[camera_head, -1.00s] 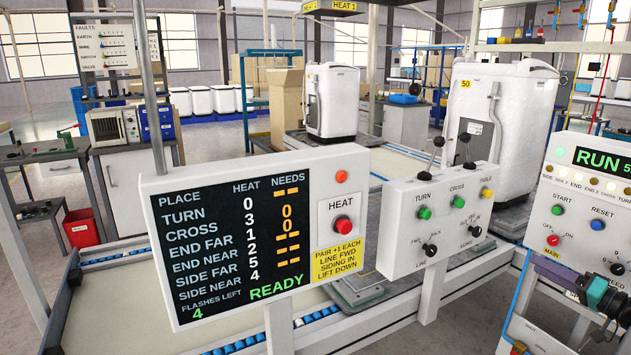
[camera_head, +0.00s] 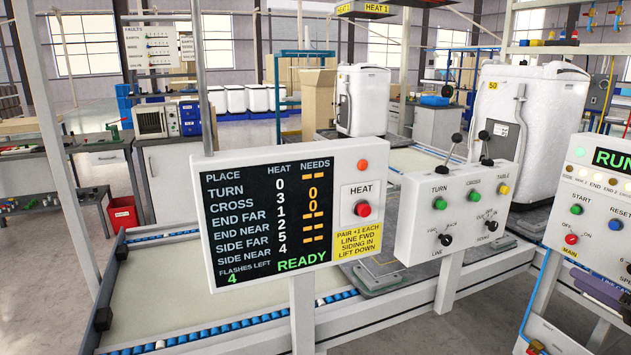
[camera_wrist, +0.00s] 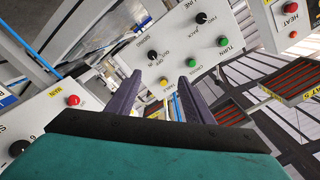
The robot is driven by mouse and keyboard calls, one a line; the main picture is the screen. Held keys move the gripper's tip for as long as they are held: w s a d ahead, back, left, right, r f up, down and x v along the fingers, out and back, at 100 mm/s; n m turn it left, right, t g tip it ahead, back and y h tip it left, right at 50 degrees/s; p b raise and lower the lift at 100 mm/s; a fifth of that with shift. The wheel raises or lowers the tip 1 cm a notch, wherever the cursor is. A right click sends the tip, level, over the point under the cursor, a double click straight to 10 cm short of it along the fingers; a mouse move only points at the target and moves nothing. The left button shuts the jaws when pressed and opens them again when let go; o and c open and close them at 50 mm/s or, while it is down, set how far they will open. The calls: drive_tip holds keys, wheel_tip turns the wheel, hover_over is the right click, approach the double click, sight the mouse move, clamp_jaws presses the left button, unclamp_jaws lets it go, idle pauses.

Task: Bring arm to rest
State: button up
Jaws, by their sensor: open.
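My gripper (camera_wrist: 155,95) shows in the wrist view as two dark fingers standing apart with nothing between them. Beyond the fingertips is the TURN/CROSS/TABLE control box (camera_wrist: 190,50), seen upside down. The fingers look apart from it, though the exact distance is hard to tell. There the same control box (camera_head: 458,222) carries green and yellow buttons, upright levers and black knobs.
The HEAT panel (camera_head: 288,210) reads READY, with 4 flashes left and a red button. The RUN panel (camera_head: 590,225) stands at the right edge. White appliances (camera_head: 362,100) stand on the conveyor line (camera_head: 160,290) behind. A red bin (camera_head: 123,213) is on the floor at left.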

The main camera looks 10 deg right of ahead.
drive_tip(key=w+a+f+n+g+y+p, duration=0.1)
drive_tip(key=w+a+f+g+y+p, duration=0.3)
drive_tip(key=w+a, duration=0.65)
drive_tip(key=w+a+f+n+y+b, duration=0.15)
drive_tip(key=w+a+f, duration=0.5)
drive_tip(key=a, duration=0.65)
drive_tip(key=a+f+n+g+y+p, duration=0.1)
drive_tip(key=a+f+g, duration=0.1)
drive_tip(key=a+f, duration=0.5)
drive_tip(key=a+f+g+y+p, duration=0.15)
drive_tip(key=a+f, duration=0.25)
drive_tip(key=a, duration=0.7)
drive_tip(key=a+f+n+g+p, duration=0.1)
drive_tip(key=a+f+g, duration=0.3)
drive_tip(key=a, duration=0.5)
drive_tip(key=s+a+f+n+g+h+p, duration=0.3)
drive_tip(key=s+a+f+g, duration=0.6)
drive_tip(key=s+a+f, duration=1.2)
drive_tip(key=s+d+f+g+h+p, duration=0.1)
drive_tip(key=s+d+h, duration=0.1)
drive_tip(key=s, duration=0.5)
drive_tip(key=s+d+f+g+h, duration=0.1)
drive_tip(key=s+g+h, duration=0.15)
drive_tip(key=s, duration=0.35)
drive_tip(key=s+d+f+m+t+h, duration=0.1)
drive_tip(key=s+d+h, duration=0.1)
drive_tip(key=d+h, duration=0.3)
drive_tip(key=d, duration=0.3)
drive_tip(key=shift+s+d+f, duration=0.3)
drive_tip(key=shift+s+d, duration=0.1)
